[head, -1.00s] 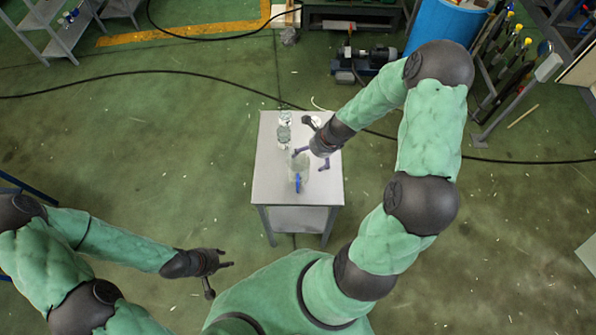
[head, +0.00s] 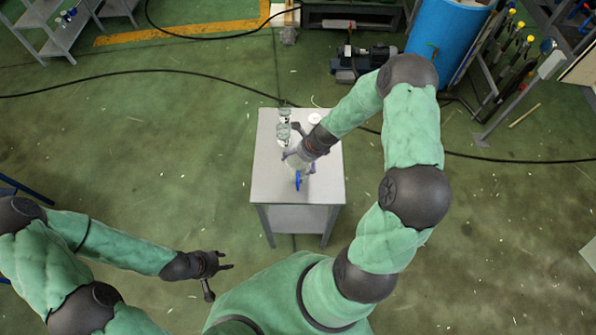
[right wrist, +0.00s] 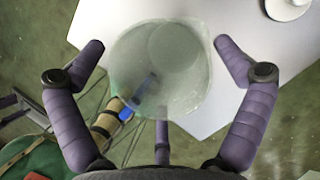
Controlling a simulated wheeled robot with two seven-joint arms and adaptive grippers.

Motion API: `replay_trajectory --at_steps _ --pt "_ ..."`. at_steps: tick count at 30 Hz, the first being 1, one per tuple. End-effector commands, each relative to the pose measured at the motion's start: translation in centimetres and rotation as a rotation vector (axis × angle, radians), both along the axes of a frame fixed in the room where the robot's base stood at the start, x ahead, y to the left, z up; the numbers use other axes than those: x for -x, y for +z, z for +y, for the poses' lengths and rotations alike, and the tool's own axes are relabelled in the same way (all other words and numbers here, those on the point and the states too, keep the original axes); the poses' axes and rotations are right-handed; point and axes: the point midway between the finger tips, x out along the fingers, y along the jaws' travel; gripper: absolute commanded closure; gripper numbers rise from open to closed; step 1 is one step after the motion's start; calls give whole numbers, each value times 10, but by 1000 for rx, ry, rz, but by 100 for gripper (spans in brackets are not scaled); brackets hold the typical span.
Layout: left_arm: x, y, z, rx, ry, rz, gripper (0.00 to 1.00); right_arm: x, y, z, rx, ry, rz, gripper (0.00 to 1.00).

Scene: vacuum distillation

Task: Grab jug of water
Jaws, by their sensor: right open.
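The clear jug (head: 302,178) stands on the small grey table (head: 267,190), with a blue part on its near side. In the right wrist view the translucent jug (right wrist: 170,65) fills the space between the purple fingers. My right gripper (head: 298,161) is open over the jug and hides part of it in the head view. In the right wrist view its fingers (right wrist: 162,62) lie to the left and right of the jug, with a third finger below. My left gripper (head: 222,270) is open and empty, away from the table at lower left.
Clear glassware (head: 284,128) stands at the table's back left, close to my right gripper. A small white item (head: 315,119) is at the back right. The table's front left is bare. A blue barrel (head: 445,40) and a pump (head: 365,63) stand on the floor behind.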

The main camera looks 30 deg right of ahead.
Motion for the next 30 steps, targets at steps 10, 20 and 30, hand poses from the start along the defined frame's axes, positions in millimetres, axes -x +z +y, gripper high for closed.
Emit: replay_trajectory --at_steps 10,20,30 --pt "0 -2 0 0 0 0 60 -2 -6 2 0 1 0 3" --pt "0 -3 0 0 0 0 60 -2 -6 1 0 1 0 67" --pt "0 4 0 0 0 0 60 -2 3 2 1 2 0 67"
